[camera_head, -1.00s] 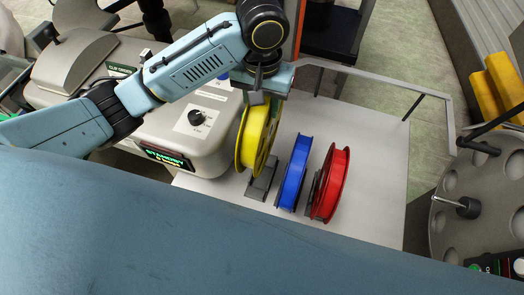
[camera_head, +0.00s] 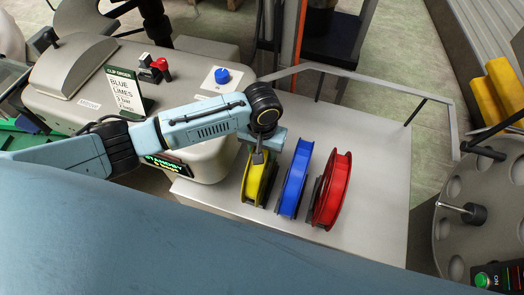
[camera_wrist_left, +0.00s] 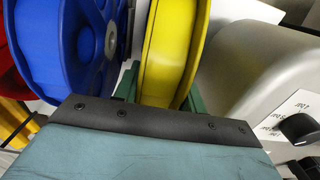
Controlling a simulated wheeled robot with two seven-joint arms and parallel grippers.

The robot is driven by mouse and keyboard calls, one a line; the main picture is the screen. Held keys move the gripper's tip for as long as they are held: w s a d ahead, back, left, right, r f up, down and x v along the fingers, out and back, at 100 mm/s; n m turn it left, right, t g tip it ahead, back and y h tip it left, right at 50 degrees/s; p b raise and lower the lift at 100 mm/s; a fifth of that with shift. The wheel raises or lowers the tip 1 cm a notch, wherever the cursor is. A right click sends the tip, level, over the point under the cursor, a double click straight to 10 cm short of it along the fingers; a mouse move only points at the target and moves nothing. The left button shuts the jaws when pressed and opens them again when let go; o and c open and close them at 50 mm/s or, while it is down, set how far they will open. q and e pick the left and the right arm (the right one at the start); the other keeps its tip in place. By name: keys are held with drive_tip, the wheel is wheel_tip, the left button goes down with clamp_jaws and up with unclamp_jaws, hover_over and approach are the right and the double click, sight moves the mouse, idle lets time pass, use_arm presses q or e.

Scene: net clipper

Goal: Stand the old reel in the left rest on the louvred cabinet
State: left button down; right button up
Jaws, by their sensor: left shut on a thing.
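My left gripper (camera_head: 260,156) is shut on the upper rim of a yellow reel (camera_head: 256,186), at the left of the row on the pale cabinet top (camera_head: 378,180). The yellow reel stands upright at the left rest, which it and the arm mostly hide. I cannot tell whether its rim touches the rest. In the left wrist view the yellow reel (camera_wrist_left: 168,45) sits between the fingers. A blue reel (camera_head: 294,178) and a red reel (camera_head: 332,190) stand upright to its right. My right gripper is not in view.
The grey machine (camera_head: 205,60) with a blue button (camera_head: 222,76) and an order card (camera_head: 124,92) stands close on the left. A thin rail (camera_head: 365,75) runs behind the cabinet top. A round grey holed plate (camera_head: 450,235) is at right. The cabinet top right of the red reel is clear.

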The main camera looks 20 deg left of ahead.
use_arm(q)
drive_tip(key=shift+f, duration=0.2)
drive_tip(key=c, duration=0.8)
unclamp_jaws()
wheel_tip(320, 180, up, 12)
drive_tip(key=shift+r+p, duration=0.1)
drive_tip(key=shift+p, duration=0.45)
